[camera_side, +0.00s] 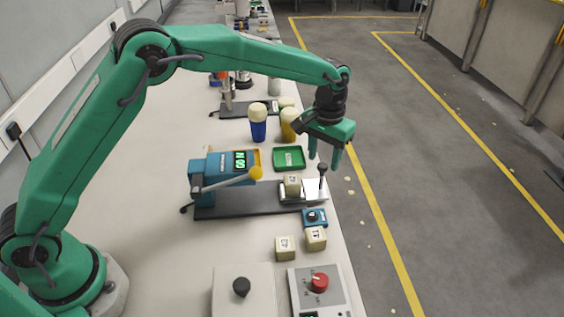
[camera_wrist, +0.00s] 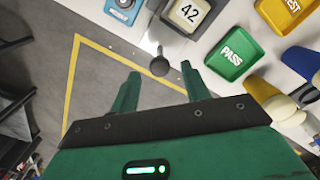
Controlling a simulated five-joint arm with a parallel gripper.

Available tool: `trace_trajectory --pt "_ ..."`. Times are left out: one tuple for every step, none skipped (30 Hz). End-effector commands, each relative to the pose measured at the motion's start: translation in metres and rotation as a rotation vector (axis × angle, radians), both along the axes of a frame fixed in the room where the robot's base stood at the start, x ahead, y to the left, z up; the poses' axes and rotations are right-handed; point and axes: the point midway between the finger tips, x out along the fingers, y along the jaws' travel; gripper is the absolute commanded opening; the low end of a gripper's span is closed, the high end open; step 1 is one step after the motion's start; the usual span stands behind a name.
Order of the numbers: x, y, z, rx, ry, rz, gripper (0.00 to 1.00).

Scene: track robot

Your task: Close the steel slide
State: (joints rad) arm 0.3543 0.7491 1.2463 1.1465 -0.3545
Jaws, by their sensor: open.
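The steel slide (camera_side: 315,194) is a bright plate at the right end of the blue press's dark base. It reaches out to the right, toward the table edge. Its upright handle with a black knob (camera_side: 323,168) stands on the plate's outer part; the knob (camera_wrist: 159,67) also shows in the wrist view. A cream block (camera_side: 292,185) sits at the slide's inner end, and its face reads 42 in the wrist view (camera_wrist: 187,13). My gripper (camera_side: 325,162) is open and points down at the handle. In the wrist view the knob appears between the fingertips; contact cannot be told.
A green PASS tray (camera_side: 290,158) and cups (camera_side: 258,124) stand behind the slide. A small blue dial box (camera_side: 314,217) and two cream blocks (camera_side: 285,247) are in front. Right of the table is open floor.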

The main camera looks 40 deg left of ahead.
Motion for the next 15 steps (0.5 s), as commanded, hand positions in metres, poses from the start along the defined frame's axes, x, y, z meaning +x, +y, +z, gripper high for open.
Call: trace_trajectory --pt "0.0 0.0 -0.006 0.001 0.003 0.0 0.47" --pt "0.0 0.0 -0.008 0.001 0.002 0.0 0.47" --pt "0.0 0.0 -0.011 0.0 0.001 0.0 0.47" --pt "0.0 0.0 -0.012 0.0 0.0 0.0 0.47" --pt "0.0 0.0 -0.013 0.0 0.0 0.0 0.47" --pt "0.0 0.0 -0.015 0.0 0.0 0.0 0.47" --pt "0.0 0.0 -0.016 0.0 0.0 0.0 0.47" --pt "0.0 0.0 -0.016 0.0 0.0 0.0 0.47" --pt "0.0 0.0 -0.017 0.0 0.0 0.0 0.47" --pt "0.0 0.0 -0.017 0.0 0.0 0.0 0.47" --pt "0.0 0.0 -0.017 0.0 0.0 0.0 0.47" --pt "0.0 0.0 -0.017 0.0 0.0 0.0 0.47" --pt "0.0 0.0 -0.017 0.0 0.0 0.0 0.47" --pt "0.0 0.0 -0.017 0.0 0.0 0.0 0.47" --pt "0.0 0.0 -0.017 0.0 0.0 0.0 0.47"
